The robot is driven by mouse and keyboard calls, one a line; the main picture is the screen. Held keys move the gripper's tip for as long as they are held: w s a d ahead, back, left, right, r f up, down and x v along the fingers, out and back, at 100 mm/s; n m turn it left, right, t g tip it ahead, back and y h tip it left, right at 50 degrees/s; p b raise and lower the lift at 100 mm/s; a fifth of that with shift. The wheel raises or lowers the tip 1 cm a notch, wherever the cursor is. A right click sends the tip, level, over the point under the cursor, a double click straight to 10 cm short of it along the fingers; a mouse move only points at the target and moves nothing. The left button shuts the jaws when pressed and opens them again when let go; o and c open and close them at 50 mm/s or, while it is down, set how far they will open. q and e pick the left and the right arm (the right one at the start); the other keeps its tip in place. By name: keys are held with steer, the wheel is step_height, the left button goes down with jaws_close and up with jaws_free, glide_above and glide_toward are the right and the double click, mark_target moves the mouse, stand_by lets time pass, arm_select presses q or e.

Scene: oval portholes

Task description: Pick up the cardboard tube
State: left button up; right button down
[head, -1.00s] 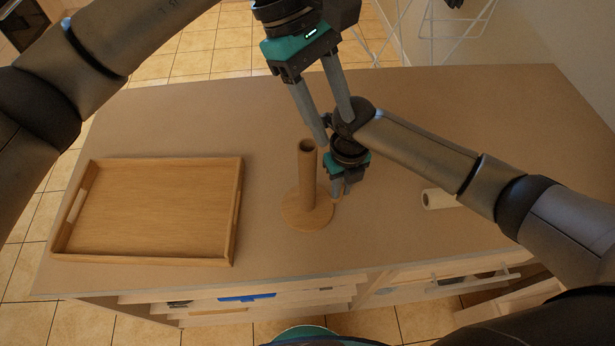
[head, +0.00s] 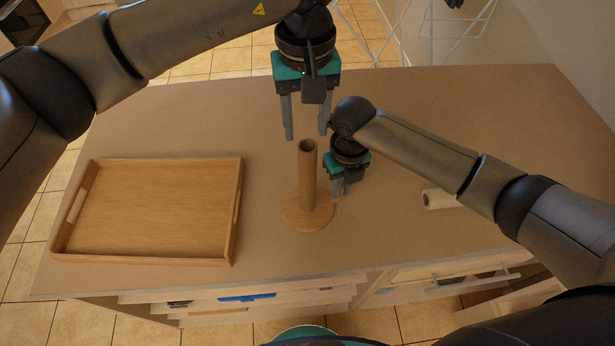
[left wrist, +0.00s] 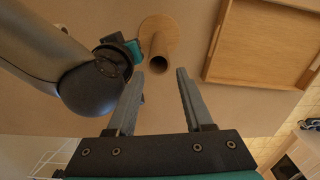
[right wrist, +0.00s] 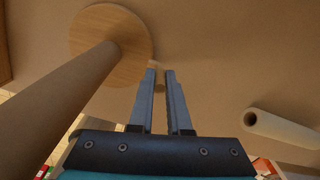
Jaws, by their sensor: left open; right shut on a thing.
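The brown cardboard tube (head: 308,165) stands upright on a round wooden base (head: 300,215) on the table. In the left wrist view the tube's open top end (left wrist: 158,64) lies between the fingertips. My left gripper (head: 306,135) is open and empty, pointing down above the tube, with its fingers apart. My right gripper (head: 341,192) is low at the right edge of the base. In the right wrist view its fingers (right wrist: 160,72) are close together at the rim of the base (right wrist: 135,35); the exact contact is hard to see. The tube (right wrist: 65,105) rises beside them.
A wooden tray (head: 150,210) with raised sides lies to the left on the table (head: 430,110). A white roll (head: 440,198) lies to the right, partly behind my right arm, and shows in the right wrist view (right wrist: 280,130). The table's back right is clear.

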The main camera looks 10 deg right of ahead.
mark_target(307, 147)
arm_select(q)
steer(key=shift+s+d+f, duration=0.1)
steer(key=shift+f, duration=1.3)
steer(key=shift+s+f, duration=0.1)
steer(key=shift+f, duration=1.25)
steer(key=shift+c, duration=0.4)
jaws_close()
